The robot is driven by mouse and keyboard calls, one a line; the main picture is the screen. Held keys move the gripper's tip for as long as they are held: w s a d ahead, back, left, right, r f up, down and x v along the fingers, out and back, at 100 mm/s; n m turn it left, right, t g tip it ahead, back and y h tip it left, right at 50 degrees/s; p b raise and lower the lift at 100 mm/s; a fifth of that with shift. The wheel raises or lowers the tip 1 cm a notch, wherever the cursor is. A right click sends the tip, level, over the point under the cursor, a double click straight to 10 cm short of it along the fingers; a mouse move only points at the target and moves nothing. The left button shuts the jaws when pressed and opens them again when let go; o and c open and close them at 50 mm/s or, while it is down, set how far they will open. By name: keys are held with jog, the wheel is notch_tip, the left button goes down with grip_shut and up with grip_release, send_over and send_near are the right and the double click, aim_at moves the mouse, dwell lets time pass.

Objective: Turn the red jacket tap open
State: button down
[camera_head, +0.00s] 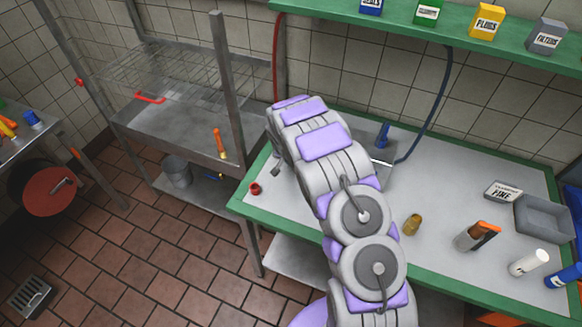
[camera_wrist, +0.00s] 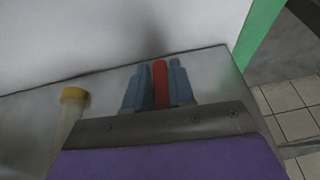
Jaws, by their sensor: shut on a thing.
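In the wrist view the two blue-grey fingers of my gripper (camera_wrist: 159,66) are shut on the red tap handle (camera_wrist: 160,84), which stands upright between them. Only the upper part of the handle shows; its base and the tap body are hidden behind the gripper's front edge. In the head view my arm covers the red tap and the gripper. A red hose (camera_head: 276,50) runs down from the green shelf on the left and goes behind my arm.
A blue tap (camera_head: 383,135) with a blue hose (camera_head: 432,110) stands right of my arm. A yellow-capped pale piece (camera_wrist: 73,96) is left of the fingers. A small red part (camera_head: 255,188) lies near the green bench edge (camera_head: 243,200). A grey tray (camera_head: 543,219) sits far right.

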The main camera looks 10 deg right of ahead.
jog(key=shift+w+d+r+h+b, duration=0.1)
jog(key=shift+h+b, duration=0.2)
jog(key=shift+b, duration=0.6)
jog(key=c, duration=1)
grip_release()
jog(key=shift+c, duration=0.2)
jog(key=p+v, duration=0.1)
jog(key=v, duration=1.6)
jog(key=shift+w+r, duration=0.15)
jog(key=shift+w, duration=0.15)
